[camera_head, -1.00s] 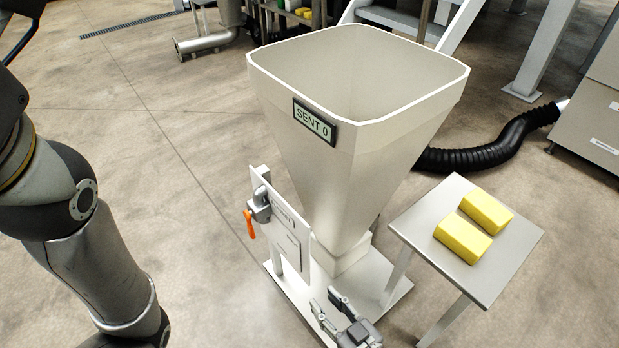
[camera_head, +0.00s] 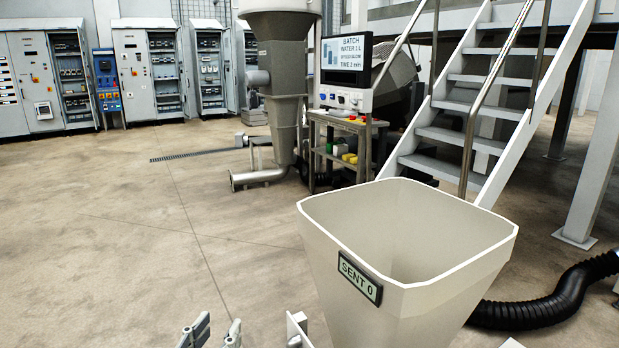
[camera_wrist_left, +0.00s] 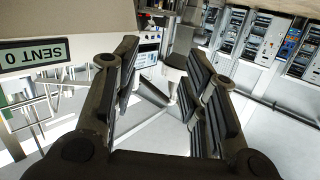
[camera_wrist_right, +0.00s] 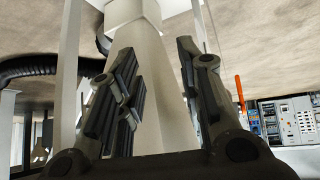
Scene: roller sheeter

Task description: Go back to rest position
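My left gripper (camera_head: 213,333) shows only its fingertips at the bottom edge of the head view, left of the hopper (camera_head: 408,230). In the left wrist view my left gripper (camera_wrist_left: 160,48) is open with nothing between its fingers. The hopper has a "SENT 0" display (camera_head: 360,278), which also shows inverted in the left wrist view (camera_wrist_left: 35,54). My right gripper (camera_wrist_right: 157,52) is open and empty in the right wrist view, with the pale hopper body (camera_wrist_right: 165,115) behind its fingers. My right gripper is out of the head view.
A black corrugated hose (camera_head: 545,305) lies right of the hopper. White stairs (camera_head: 470,130), a cart (camera_head: 345,150) and a grey machine with a funnel (camera_head: 285,90) stand behind. Electrical cabinets (camera_head: 150,75) line the back. The floor at left is clear.

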